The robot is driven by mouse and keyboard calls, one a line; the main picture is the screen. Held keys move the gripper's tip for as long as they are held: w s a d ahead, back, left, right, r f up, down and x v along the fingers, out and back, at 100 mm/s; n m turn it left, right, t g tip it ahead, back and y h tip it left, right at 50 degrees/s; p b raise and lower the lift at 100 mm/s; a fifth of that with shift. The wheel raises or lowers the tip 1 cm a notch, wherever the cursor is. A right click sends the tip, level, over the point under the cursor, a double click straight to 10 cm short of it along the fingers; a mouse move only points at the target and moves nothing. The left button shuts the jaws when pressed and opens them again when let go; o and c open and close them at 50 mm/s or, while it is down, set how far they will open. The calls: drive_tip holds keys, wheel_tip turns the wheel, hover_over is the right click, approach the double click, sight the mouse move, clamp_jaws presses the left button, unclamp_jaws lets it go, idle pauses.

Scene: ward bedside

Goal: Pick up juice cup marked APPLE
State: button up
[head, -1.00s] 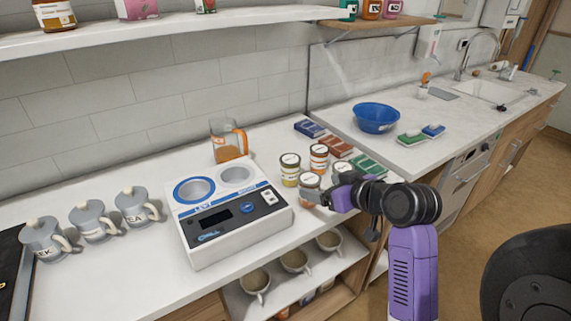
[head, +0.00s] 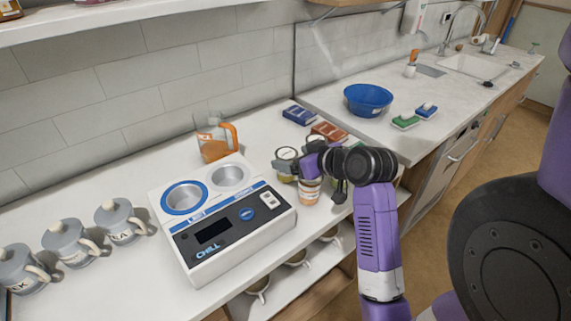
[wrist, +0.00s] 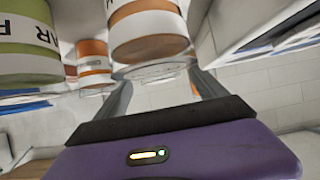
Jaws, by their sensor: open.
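Several lidded juice cups stand in a cluster on the counter. A cup with an orange band and pale label (head: 309,192) stands at the front, just below my gripper (head: 314,163) in the head view. In the wrist view an orange-banded cup (wrist: 148,28) lies ahead between my open fingers (wrist: 160,88), apart from them. A green cup (wrist: 25,42) with partly seen letters "AR" is at left, and a smaller orange cup (wrist: 94,62) is behind. The green cup also shows in the head view (head: 285,166). No label reading APPLE is legible; my arm hides part of the cluster.
A white chiller unit (head: 240,238) with two wells stands left of the cups. An orange-handled jug (head: 214,143) is behind it. Blue and red boxes (head: 299,114) lie behind the cups. A shelf holding mugs (head: 258,284) is below the counter.

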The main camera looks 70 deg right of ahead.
sight(290, 156)
drive_tip(key=x, duration=0.4)
drive_tip(key=shift+c, duration=0.4)
drive_tip(key=c, duration=1.4)
drive_tip(key=shift+c, duration=0.6)
drive_tip(key=shift+r, duration=0.1)
